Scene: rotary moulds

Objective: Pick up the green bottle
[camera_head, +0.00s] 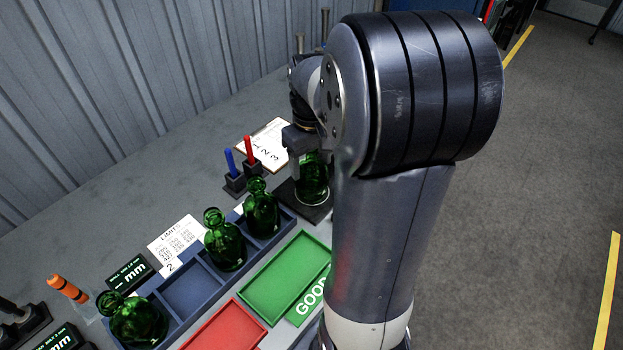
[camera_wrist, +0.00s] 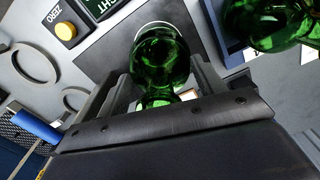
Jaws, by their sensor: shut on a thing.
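A green bottle (camera_head: 312,178) stands upright on a dark square plate (camera_head: 291,197) beyond my arm. My gripper (camera_head: 303,147) is above it and shut on its upper part. In the wrist view the green bottle (camera_wrist: 162,58) lies between the two fingers of my gripper (camera_wrist: 160,95), with its base toward the dark plate (camera_wrist: 100,65). Other green bottles stand in a blue divided tray (camera_head: 186,292): one at the far end (camera_head: 261,212), one beside it (camera_head: 224,243) and one at the near end (camera_head: 137,318). My arm hides part of the bench.
A green tray (camera_head: 287,275) marked GOOD and a red tray (camera_head: 226,328) lie beside the blue tray. A blue pen (camera_head: 230,162) and a red pen (camera_head: 248,149) stand in holders near the plate. A display (camera_head: 129,272) and a limits card (camera_head: 175,240) lie behind.

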